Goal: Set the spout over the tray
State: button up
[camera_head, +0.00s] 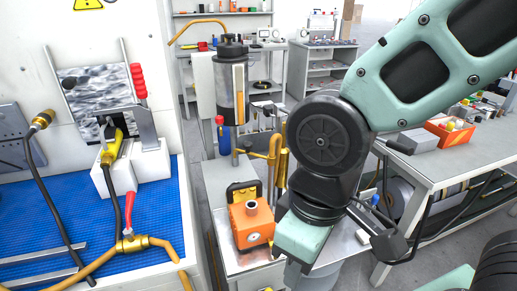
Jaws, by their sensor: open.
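A thin brass spout (198,23) curves up and left from the top of a grey metal canister (231,95) on a stand. My gripper (298,272) is at the bottom centre, under the mint wrist, right of an orange box. Its jaws are open, but the fingertips are mostly hidden, and I see nothing held.
The orange box (251,222) stands on a metal top below the canister. Brass hose fittings (130,243) and white blocks (120,172) occupy the blue surface. A grey workbench (435,165) with parts stands right, partly behind my arm. Shelves (325,65) stand at the back.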

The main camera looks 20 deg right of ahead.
aim_at(247, 145)
jog(key=i+l+u, duration=0.4)
jog(key=i+l, duration=0.4)
